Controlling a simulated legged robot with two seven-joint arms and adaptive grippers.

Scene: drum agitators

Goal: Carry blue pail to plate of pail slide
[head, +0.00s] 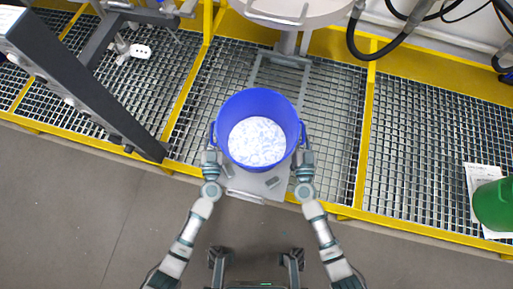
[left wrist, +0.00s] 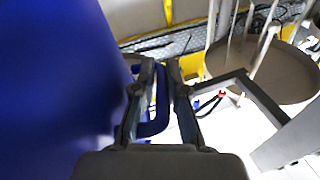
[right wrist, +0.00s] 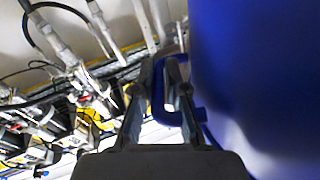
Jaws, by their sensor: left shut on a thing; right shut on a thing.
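The blue pail (head: 236,103) is upright with white, bluish contents inside, between my two arms in the head view. It is over the light grey plate of the pail slide (head: 260,187) at the platform's front edge; I cannot tell if it touches the plate. My left gripper (head: 211,158) is shut on the pail's left handle, and the blue handle shows between its fingers in the left wrist view (left wrist: 158,105). My right gripper (head: 304,158) is shut on the right handle, which shows in the right wrist view (right wrist: 170,105). The pail hides part of the plate.
The slide's rails (head: 283,72) run back over the grating towards a round grey vessel (head: 300,8). A dark slanted beam (head: 90,95) stands left. A green pail (head: 494,205) stands on a white sheet at the far right. The grating (head: 420,140) between is clear.

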